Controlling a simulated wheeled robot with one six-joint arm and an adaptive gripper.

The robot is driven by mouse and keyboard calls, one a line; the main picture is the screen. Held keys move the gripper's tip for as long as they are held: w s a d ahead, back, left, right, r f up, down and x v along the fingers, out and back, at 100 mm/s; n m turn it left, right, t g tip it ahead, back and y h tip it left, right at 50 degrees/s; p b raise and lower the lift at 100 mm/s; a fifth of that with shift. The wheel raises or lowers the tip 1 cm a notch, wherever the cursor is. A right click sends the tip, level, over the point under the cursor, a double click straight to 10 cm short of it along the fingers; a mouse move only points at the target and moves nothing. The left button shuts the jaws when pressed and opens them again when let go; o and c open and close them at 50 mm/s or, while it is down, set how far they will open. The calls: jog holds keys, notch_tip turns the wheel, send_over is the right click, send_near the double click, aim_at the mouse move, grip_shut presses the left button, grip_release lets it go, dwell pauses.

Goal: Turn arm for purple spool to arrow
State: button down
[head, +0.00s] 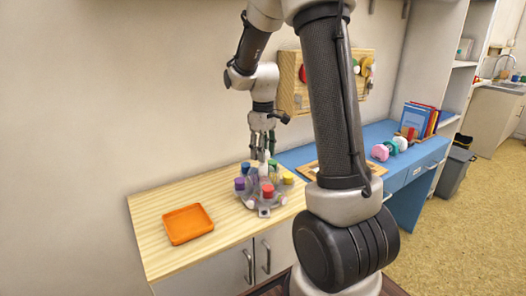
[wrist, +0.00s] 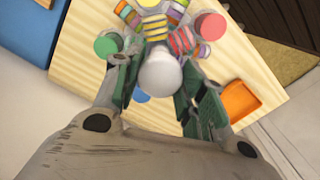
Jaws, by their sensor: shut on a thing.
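A rotary stand (head: 252,201) with several coloured caps and spools on its arms stands on the light wooden counter. A purple cap (head: 239,183) is at its left and a red cap (head: 267,190) faces the front. My gripper (head: 263,152) points down over the middle of the stand. It is shut on the white central knob (wrist: 160,76), with one finger on each side in the wrist view. Striped spools (wrist: 180,40) show beyond the knob. I cannot make out the arrow clearly, and the fingers hide part of the stand.
An orange tray (head: 187,224) lies on the counter to the left, with bare wood around it. A blue desk (head: 300,155) adjoins on the right, holding pink and teal items and books (head: 418,117). A wooden wall panel (head: 292,90) hangs behind my arm.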

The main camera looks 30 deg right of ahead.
jog(key=shift+n, duration=6.4)
jog(key=c, duration=0.8)
grip_release()
notch_tip(320, 180, up, 12)
